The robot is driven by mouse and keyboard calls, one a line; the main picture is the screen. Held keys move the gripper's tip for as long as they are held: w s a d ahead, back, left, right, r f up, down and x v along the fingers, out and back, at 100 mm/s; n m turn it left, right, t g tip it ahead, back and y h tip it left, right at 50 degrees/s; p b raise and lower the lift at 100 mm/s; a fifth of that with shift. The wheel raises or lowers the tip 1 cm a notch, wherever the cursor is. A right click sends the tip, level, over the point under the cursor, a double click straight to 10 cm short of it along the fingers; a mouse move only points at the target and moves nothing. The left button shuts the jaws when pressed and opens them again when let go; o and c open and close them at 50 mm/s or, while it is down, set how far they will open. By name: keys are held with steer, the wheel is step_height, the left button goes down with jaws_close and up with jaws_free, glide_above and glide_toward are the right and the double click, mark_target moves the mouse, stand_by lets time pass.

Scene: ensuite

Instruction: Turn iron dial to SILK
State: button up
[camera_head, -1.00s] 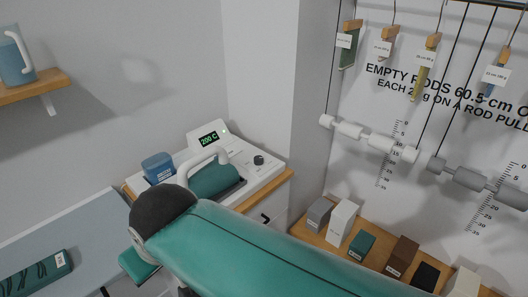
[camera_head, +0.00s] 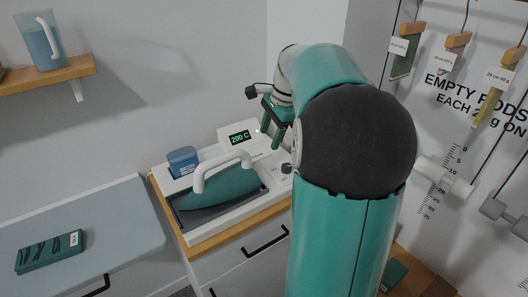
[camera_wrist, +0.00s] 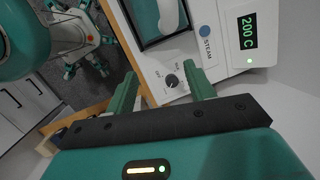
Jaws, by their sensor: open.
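The teal iron (camera_head: 222,188) with a white handle lies in the tray of its white station on the wooden counter. The black dial (camera_head: 287,168) is on the station's top, partly beside my arm; it also shows in the wrist view (camera_wrist: 172,81), with a pale pointer mark and labels too small to read. The display (camera_head: 239,138) reads 200 C in green, also in the wrist view (camera_wrist: 248,31). My gripper (camera_head: 272,131) is open above the station. In the wrist view its two green fingers (camera_wrist: 161,76) are apart, with the dial between them in the picture; no contact is visible.
An ironing board (camera_head: 80,222) bears a folded teal cloth (camera_head: 49,252). A shelf with a blue jug (camera_head: 44,42) is upper left. Hanging rods line the right wall.

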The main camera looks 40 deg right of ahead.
mark_target(287, 166)
steer(key=s+d+f+m+y, duration=0.1)
steer(key=d+f+m, duration=0.15)
steer(key=d, duration=0.35)
steer(key=s+d+f+m, duration=0.1)
steer(key=s+d+m, duration=0.1)
steer(key=d+m, duration=0.35)
steer(key=shift+n+t, duration=0.4)
steer(key=shift+n, duration=0.5)
steer(key=x, duration=0.9)
steer(key=d+x, duration=0.1)
steer(key=x, duration=0.4)
steer(key=shift+w, duration=0.15)
steer(key=c, duration=1)
